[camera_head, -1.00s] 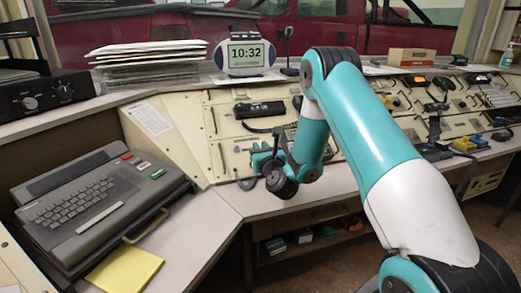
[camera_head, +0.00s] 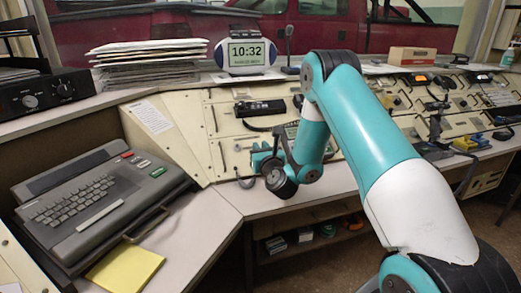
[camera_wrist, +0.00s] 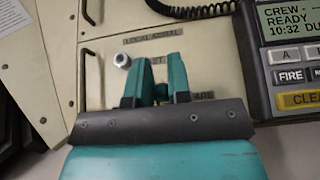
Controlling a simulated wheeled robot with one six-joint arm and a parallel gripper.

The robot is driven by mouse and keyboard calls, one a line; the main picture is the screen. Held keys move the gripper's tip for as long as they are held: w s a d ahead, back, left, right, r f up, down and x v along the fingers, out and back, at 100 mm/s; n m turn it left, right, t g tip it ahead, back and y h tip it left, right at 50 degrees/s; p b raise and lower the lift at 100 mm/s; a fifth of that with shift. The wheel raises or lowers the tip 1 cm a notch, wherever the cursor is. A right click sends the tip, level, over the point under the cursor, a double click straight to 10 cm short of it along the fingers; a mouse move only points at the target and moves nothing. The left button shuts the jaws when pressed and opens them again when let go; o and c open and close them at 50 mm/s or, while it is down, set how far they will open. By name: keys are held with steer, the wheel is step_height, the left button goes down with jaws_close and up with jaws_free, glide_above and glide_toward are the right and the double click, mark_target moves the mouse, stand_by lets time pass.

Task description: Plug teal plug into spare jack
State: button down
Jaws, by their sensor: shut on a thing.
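My gripper (camera_wrist: 158,82) faces the cream panel in the wrist view, its two teal fingers close together. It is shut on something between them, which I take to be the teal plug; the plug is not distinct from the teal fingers. In the head view my gripper (camera_head: 262,158) is at the panel's lower part, partly behind my wrist. A silver round jack or fitting (camera_wrist: 122,60) is left of the fingers. A label ending in "ARE" (camera_wrist: 201,95) is partly covered by my right finger; the jack there is hidden.
A crew display unit (camera_wrist: 290,60) with buttons stands to the right, with a black coiled cord (camera_wrist: 195,10) above. The desk holds a grey keyboard terminal (camera_head: 95,205) and a yellow pad (camera_head: 125,268).

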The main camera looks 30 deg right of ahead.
steer(key=shift+w+d+f, duration=0.1)
steer(key=shift+w+f, duration=0.25)
steer(key=shift+f, duration=0.25)
stand_by(1.7)
steer(key=c, duration=1)
jaws_free()
